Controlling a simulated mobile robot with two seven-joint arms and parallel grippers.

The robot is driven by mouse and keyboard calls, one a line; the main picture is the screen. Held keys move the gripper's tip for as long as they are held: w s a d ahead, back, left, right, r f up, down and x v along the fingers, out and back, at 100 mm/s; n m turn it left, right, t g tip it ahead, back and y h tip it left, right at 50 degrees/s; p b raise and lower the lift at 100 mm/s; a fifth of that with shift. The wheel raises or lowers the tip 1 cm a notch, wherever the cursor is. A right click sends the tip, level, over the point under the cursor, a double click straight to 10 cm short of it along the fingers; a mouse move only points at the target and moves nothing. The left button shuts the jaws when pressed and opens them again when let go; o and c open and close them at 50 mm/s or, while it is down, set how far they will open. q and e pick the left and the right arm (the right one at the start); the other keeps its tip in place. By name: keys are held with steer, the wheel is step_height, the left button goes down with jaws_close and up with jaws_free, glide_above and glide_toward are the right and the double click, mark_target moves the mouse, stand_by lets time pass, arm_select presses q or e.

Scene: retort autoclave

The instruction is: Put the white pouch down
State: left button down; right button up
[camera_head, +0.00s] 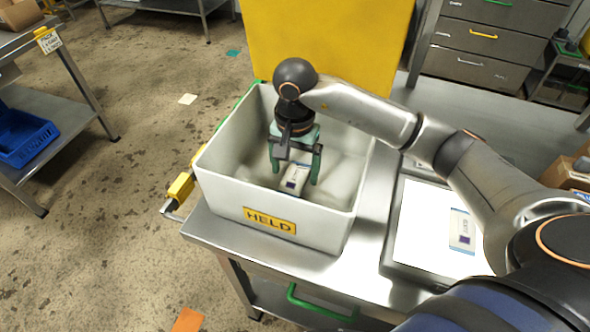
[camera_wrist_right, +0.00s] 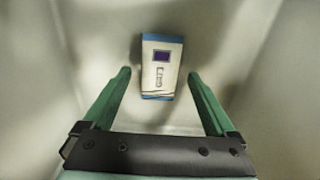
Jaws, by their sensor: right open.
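The white pouch (camera_head: 295,178) lies inside the white bin (camera_head: 222,188) labelled HELD. It has a blue edge and a dark square mark. In the right wrist view the pouch (camera_wrist_right: 161,68) lies on the bin floor, beyond and between my fingertips, apart from both. My right gripper (camera_head: 295,172) reaches down into the bin with green fingers spread on either side of the pouch. It is open and empty, and it also shows in the right wrist view (camera_wrist_right: 159,75). My left gripper is not in view.
A second pouch (camera_head: 462,231) lies on a white panel (camera_head: 420,225) right of the bin. The bin walls surround my right gripper. A yellow board (camera_head: 330,35) stands behind the bin. A blue crate (camera_head: 25,140) sits on a shelf at the left.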

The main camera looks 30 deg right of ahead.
mark_target(295, 175)
step_height(295, 175, up, 11)
stand_by(0.3)
